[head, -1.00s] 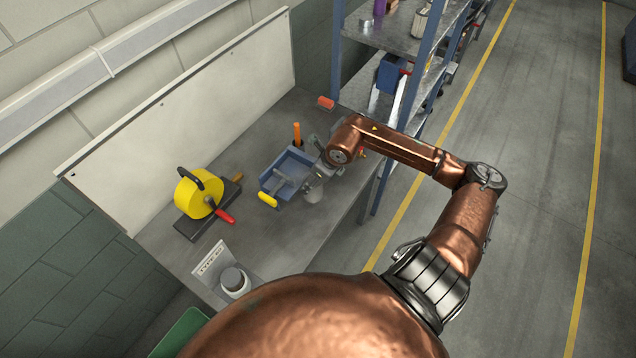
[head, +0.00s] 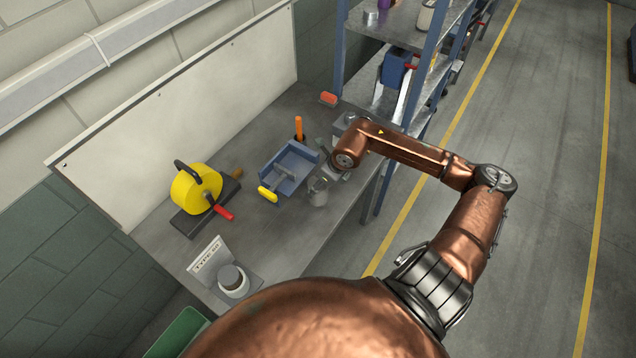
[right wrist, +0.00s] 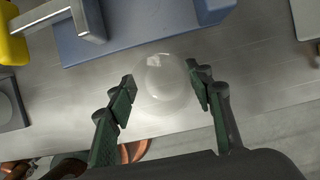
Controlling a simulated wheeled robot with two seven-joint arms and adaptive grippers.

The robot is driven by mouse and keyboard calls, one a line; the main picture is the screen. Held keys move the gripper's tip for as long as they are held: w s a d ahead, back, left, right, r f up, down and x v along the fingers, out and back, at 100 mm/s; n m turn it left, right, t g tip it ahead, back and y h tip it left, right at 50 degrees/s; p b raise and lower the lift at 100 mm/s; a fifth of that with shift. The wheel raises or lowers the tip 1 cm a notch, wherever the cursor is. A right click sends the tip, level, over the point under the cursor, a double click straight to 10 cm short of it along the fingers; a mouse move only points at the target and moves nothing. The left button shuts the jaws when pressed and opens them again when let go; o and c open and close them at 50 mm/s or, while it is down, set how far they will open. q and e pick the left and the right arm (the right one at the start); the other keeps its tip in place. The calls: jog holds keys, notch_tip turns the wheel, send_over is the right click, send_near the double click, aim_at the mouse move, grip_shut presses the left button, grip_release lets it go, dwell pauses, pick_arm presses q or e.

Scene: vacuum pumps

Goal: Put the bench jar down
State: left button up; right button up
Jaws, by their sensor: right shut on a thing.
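A small pale, rounded jar (head: 319,196), which I take as the bench jar, is at the front edge side of the grey bench (head: 285,235), right beside a blue tray-like fixture (head: 292,193). In the right wrist view the jar (right wrist: 163,83) shows as a glossy whitish round top between the two green-padded fingers. My right gripper (right wrist: 160,84) is shut on it. In the head view my right gripper (head: 327,178) is small and partly hidden by my wrist. I cannot tell whether the jar's base touches the bench. My left gripper is not in view.
A yellow pump (head: 192,188) with a red handle stands on the left of the bench.

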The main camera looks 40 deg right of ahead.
jog(key=shift+f, duration=0.15)
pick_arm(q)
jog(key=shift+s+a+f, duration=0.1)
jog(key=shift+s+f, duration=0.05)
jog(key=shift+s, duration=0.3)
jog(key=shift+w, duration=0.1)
pick_arm(e)
jog(key=shift+f, duration=0.1)
jog(key=shift+f+b, duration=0.35)
jog(key=shift+b, duration=0.1)
jog(key=shift+f+b, duration=0.3)
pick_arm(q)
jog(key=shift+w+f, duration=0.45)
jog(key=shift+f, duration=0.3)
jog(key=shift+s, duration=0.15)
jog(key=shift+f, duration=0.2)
pick_arm(e)
jog(key=shift+f, duration=0.2)
